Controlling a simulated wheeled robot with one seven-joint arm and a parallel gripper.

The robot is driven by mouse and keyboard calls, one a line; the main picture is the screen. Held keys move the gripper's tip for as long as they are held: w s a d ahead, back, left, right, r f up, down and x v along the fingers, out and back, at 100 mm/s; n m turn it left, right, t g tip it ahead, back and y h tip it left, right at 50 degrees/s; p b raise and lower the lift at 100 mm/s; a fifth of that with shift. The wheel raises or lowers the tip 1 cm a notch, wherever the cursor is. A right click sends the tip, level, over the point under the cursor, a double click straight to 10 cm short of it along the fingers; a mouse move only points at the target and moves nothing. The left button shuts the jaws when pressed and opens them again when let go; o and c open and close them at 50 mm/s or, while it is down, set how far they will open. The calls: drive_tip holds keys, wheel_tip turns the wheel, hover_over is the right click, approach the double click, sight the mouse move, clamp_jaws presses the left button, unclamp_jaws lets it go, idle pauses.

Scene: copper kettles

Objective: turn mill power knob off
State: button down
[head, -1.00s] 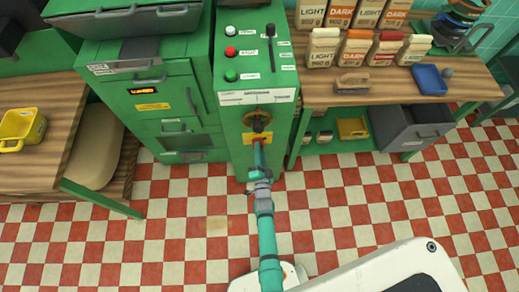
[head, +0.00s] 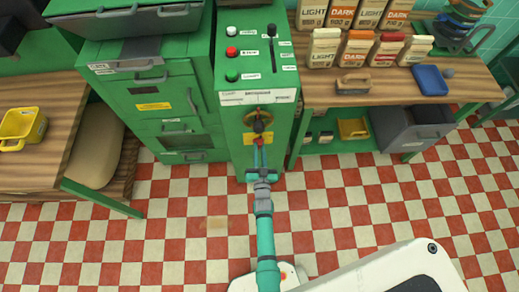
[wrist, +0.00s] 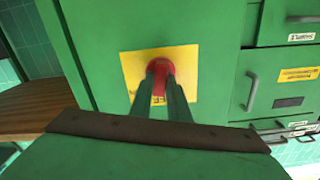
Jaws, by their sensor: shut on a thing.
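The mill power knob (wrist: 158,68) is red and sits on a yellow plate (wrist: 192,62) on the front of the green mill cabinet (head: 231,148). In the head view the plate (head: 284,139) shows below a dark round wheel (head: 258,121), and the knob is mostly hidden. My gripper (wrist: 160,76) is shut on the knob, one finger on each side of it. In the head view my gripper (head: 259,153) reaches up to the cabinet front, its two fingers seen side by side. The knob's pointer and the plate's lettering are mostly covered.
A green drawer cabinet (head: 150,90) stands left of the mill. A wooden bench (head: 400,97) with bags stands right, with a grey bin (head: 412,128) below. A wooden table (head: 60,108) with a yellow tray (head: 22,124) is at the left. The checkered floor is clear.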

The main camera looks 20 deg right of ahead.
drive_tip(key=shift+a+n, duration=0.1)
drive_tip(key=shift+n, duration=1.4)
drive_tip(key=c, duration=1.7)
unclamp_jaws()
drive_tip(key=v, duration=1)
drive_tip(key=shift+s+a, duration=0.1)
drive_tip(key=shift+s, duration=0.3)
drive_tip(key=shift+r, duration=0.1)
